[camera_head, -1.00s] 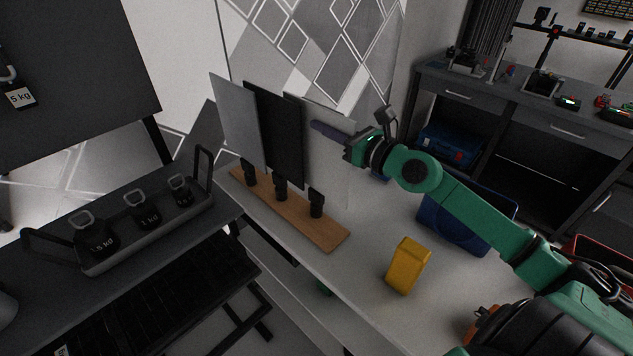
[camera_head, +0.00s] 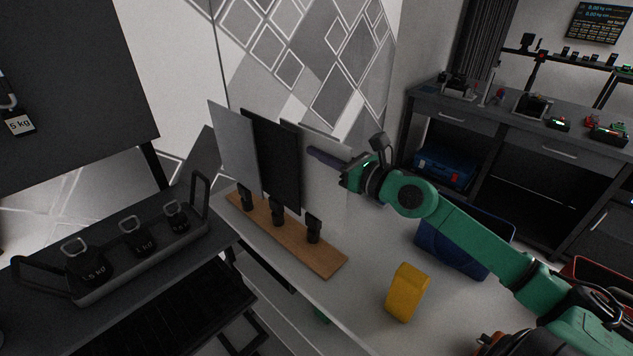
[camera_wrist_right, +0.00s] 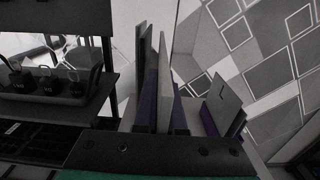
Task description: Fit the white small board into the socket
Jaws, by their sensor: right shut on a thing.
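The white board (camera_head: 322,178) stands upright in the head view, to the right of the black board (camera_head: 273,160). My right gripper (camera_head: 325,158) is shut on its upper part, with a purple finger lying across its face. In the right wrist view the board (camera_wrist_right: 163,75) shows edge-on between the purple fingers. A wooden base (camera_head: 300,247) carries three black sockets, and the right-hand socket (camera_head: 313,228) stands at the white board's lower part. I cannot tell whether the board's lower edge is inside that socket. The black board and a grey board (camera_head: 233,148) stand over the other two sockets. My left gripper is out of view.
A yellow block (camera_head: 407,292) stands on the white table right of the base. A blue bin (camera_head: 460,246) is behind it. A tray with kettlebell-like weights (camera_head: 137,236) sits on a dark bench at left. The table between base and yellow block is clear.

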